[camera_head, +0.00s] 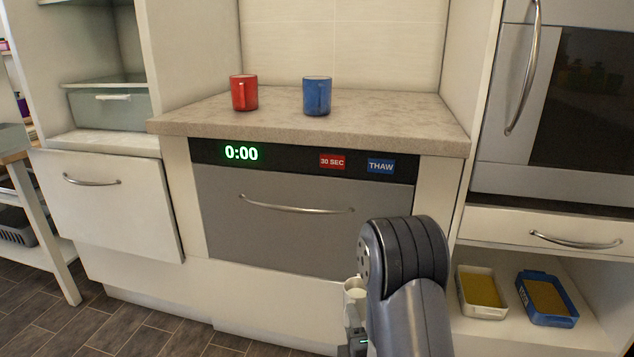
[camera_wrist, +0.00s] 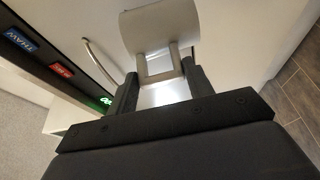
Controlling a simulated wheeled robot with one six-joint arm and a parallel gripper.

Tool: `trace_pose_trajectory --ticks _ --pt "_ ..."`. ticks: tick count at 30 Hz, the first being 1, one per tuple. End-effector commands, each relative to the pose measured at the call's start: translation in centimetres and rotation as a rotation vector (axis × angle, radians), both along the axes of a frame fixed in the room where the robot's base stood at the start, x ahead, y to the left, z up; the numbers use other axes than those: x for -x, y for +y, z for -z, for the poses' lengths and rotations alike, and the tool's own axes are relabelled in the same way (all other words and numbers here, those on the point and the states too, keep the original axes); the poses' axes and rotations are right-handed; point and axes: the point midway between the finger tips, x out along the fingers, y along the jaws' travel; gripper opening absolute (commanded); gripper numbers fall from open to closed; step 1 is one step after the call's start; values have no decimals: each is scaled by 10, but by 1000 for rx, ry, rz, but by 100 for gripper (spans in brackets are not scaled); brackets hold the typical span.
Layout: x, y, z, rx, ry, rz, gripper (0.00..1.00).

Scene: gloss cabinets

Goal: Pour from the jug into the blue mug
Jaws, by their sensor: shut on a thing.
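The blue mug (camera_head: 317,97) stands upright on the stone-look counter (camera_head: 390,120), right of a red mug (camera_head: 244,93). My gripper (camera_wrist: 160,74) is shut on the handle of the pale jug (camera_wrist: 160,24), with one dark finger on each side of it in the wrist view. In the head view the jug (camera_head: 355,290) is a small cream shape, low in front of the drawer-style microwave and partly hidden by my arm. It is below the counter top and well apart from the blue mug. What is inside the jug cannot be seen.
The microwave front (camera_head: 300,215) has a bar handle and shows 0:00. An open shelf at lower right holds a white tray (camera_head: 482,312) and a blue tray (camera_head: 523,293). A drawer (camera_head: 110,200) at left stands slightly out. The counter around the mugs is clear.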

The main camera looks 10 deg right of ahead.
Motion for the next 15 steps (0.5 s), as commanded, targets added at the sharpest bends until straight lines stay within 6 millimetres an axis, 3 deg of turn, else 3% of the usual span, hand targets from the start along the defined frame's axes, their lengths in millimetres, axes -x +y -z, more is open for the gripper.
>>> trace_pose_trajectory --ticks 1,15 --pt "-2 2 -22 1 -22 -5 3" --pt "-10 17 -127 1 -25 -37 3"
